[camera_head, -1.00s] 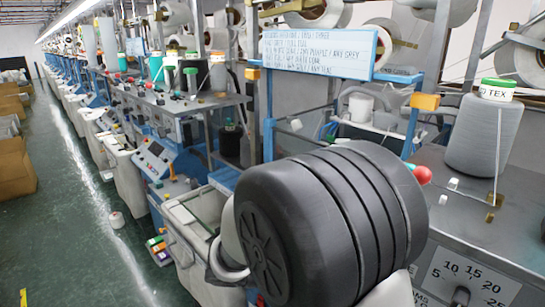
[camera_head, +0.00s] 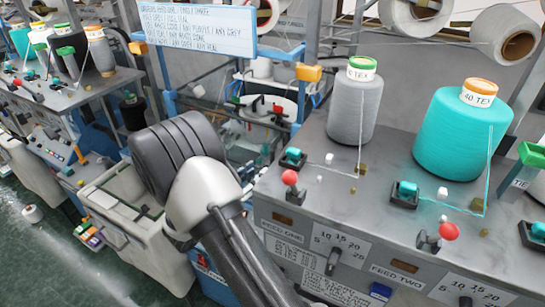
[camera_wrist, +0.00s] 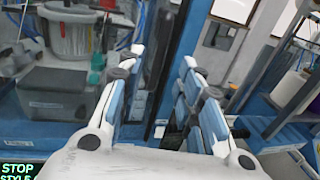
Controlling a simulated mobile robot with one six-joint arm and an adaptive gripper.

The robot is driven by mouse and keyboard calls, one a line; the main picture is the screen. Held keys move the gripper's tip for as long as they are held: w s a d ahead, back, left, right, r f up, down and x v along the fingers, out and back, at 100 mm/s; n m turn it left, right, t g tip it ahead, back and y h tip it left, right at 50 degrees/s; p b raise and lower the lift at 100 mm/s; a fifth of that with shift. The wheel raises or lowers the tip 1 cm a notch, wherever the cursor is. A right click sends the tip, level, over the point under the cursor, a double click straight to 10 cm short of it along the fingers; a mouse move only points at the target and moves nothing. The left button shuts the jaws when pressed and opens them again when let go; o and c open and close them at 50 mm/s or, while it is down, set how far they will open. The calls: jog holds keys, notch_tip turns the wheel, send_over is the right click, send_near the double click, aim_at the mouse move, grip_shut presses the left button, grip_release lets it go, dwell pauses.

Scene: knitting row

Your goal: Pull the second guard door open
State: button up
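Blue guard framing (camera_wrist: 181,40) stands upright just beyond my fingers in the wrist view. I cannot tell from these frames which part of it is the second guard door, or whether that door stands ajar. My gripper (camera_wrist: 163,62) has its two blue-and-white fingers apart, with a gap between the tips and no object clearly held. Whether a tip touches the framing is unclear. In the head view, my dark arm hides the gripper. Blue frame posts with an orange block (camera_head: 308,72) stand behind the arm, around the machine interior.
A grey bucket (camera_wrist: 66,38) and dark box (camera_wrist: 60,92) lie left in the wrist view. A grey yarn cone (camera_head: 354,108) and teal cone (camera_head: 450,140) stand on the grey bench (camera_head: 325,150) at right. A pale open bin (camera_head: 150,250) stands left of my arm.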

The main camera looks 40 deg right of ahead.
aim_at(271, 161)
jog(key=d, duration=0.3)
jog(key=w+d+p, duration=0.1)
jog(key=d, duration=0.4)
jog(key=shift+w+d+p, duration=0.35)
jog(key=shift+d, duration=0.05)
jog(key=shift+c, duration=0.4)
grip_shut()
